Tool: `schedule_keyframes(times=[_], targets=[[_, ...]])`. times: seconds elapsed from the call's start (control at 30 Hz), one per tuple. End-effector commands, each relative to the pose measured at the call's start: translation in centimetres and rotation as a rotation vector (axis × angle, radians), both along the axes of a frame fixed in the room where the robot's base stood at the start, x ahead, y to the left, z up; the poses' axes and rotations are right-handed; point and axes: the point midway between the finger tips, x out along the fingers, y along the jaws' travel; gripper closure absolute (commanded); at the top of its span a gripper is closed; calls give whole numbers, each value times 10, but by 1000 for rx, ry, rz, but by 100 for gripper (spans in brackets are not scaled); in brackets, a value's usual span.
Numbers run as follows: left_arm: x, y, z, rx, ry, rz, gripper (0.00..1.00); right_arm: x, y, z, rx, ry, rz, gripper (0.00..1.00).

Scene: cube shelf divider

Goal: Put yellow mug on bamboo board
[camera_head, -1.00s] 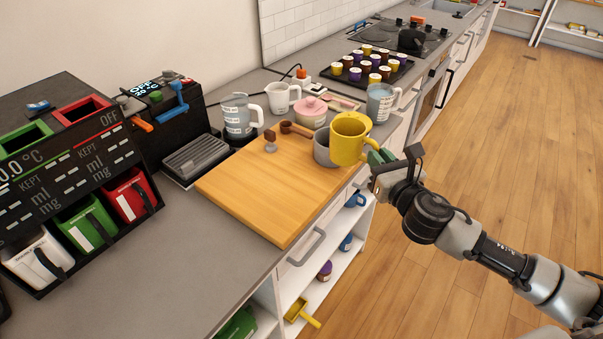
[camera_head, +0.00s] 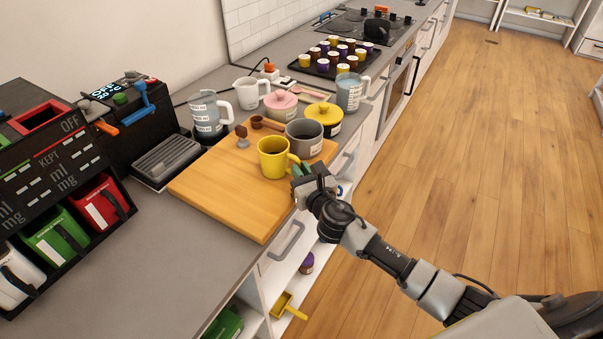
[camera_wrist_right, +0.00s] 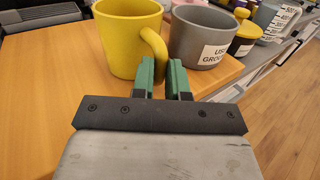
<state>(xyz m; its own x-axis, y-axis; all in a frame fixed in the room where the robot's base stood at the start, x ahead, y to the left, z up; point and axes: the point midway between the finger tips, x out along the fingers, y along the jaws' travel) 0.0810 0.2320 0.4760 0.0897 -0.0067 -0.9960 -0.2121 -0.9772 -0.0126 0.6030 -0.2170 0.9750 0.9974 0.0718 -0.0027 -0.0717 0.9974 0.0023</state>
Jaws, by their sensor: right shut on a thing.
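The yellow mug (camera_head: 272,161) is upright at the bamboo board (camera_head: 222,199), over its right part. It also shows in the wrist view (camera_wrist_right: 120,42). I cannot tell surely whether its base touches the board or hovers just above it. My right gripper (camera_head: 299,171) comes from the right, its green fingers shut on the mug's handle; the fingers show in the wrist view (camera_wrist_right: 163,78). The board lies flat on the counter. My left gripper is not in view.
A tamper (camera_head: 242,136) and a brown scoop (camera_head: 264,123) lie at the board's back. Jars and pitchers stand beyond. The board's front left is clear.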

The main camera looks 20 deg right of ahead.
Motion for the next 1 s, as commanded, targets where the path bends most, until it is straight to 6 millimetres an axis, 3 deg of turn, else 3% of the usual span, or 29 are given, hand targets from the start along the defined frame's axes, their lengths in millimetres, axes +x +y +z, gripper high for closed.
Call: schedule_keyframes(times=[0.33,0.37,0.5,0.83,1.0], targets=[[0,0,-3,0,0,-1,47,0,0,-2,1,-4,1,100],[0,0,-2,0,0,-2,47,0,0,-2,0,-1,0,81],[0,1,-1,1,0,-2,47,0,0,-2,0,-1,0,60],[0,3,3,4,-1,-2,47,0,0,4,0,-1,0,60],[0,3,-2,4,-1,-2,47,-25,-2,-1,-1,1,2,60]])
